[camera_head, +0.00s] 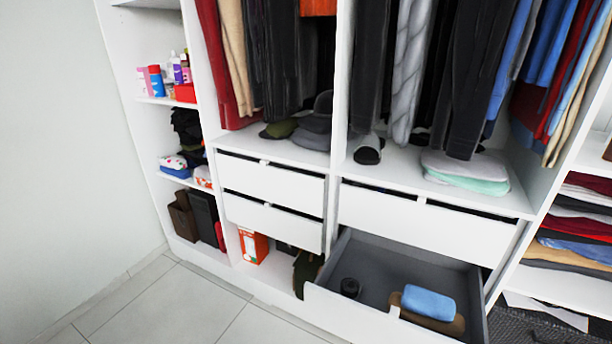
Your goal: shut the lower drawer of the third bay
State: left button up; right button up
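The lower drawer (343,318) of the third bay is pulled far out toward me, at the bottom right of the head view. Its white front faces the floor side, and its grey inside is open to view. In it lie a dark round object (350,288), a blue folded item (428,303) and a flat brown item (452,326) partly under the blue one. The upper drawer (425,222) of the same bay looks shut above it. Neither of my grippers shows in this view.
In the second bay, two white drawers (270,183) look shut or nearly so. Below them are an orange box (253,245) and dark bags (306,270). Shelves of folded clothes (575,240) stand right. The tiled floor (150,300) at front left is clear.

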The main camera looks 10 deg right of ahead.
aim_at(384, 266)
jog(key=z, duration=0.95)
